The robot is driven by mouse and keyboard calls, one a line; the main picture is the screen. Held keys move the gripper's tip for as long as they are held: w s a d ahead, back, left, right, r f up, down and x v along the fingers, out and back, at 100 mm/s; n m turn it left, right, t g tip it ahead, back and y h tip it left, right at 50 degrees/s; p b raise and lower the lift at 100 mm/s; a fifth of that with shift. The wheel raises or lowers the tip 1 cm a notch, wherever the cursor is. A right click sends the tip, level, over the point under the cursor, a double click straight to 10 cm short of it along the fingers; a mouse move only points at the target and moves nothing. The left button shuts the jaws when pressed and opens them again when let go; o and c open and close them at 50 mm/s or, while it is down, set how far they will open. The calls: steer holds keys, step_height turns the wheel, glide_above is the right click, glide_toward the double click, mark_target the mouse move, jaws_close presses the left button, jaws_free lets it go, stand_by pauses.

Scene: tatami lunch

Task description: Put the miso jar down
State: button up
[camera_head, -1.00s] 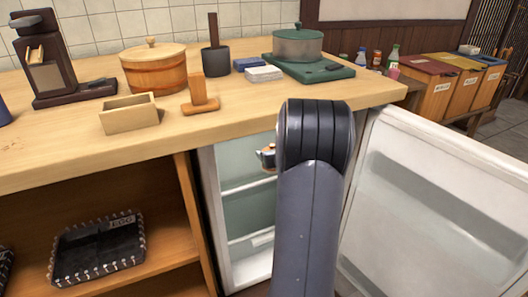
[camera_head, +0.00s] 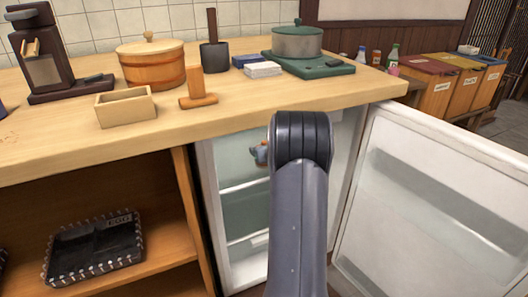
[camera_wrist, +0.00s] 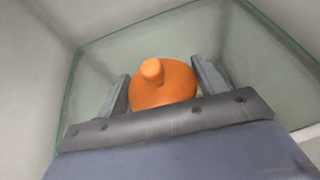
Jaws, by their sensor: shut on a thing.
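The miso jar (camera_wrist: 165,92) shows in the wrist view from above as a round orange top with a small knob. My gripper (camera_wrist: 160,78) is shut on it, one grey finger on each side. The jar is inside the open fridge, over a glass shelf (camera_wrist: 100,60). I cannot tell whether its base touches the shelf. In the head view my arm reaches into the fridge (camera_head: 238,212) and hides most of the gripper and jar; only a small grey and orange part shows left of the arm.
The fridge door (camera_head: 425,205) stands open on the right. The wooden counter (camera_head: 60,135) above holds a wooden tub (camera_head: 150,68), an open box (camera_head: 125,108) and a pot (camera_head: 297,43). A black tray (camera_head: 95,250) lies on the lower left shelf.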

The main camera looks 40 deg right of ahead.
steer(key=shift+f, duration=0.1)
steer(key=o, duration=1.3)
steer(key=shift+s+r, duration=0.2)
steer(key=shift+r, duration=0.1)
steer(key=p+v, duration=0.2)
steer(key=v, duration=0.9)
steer(key=shift+s+a, duration=0.1)
steer(key=shift+s, duration=0.25)
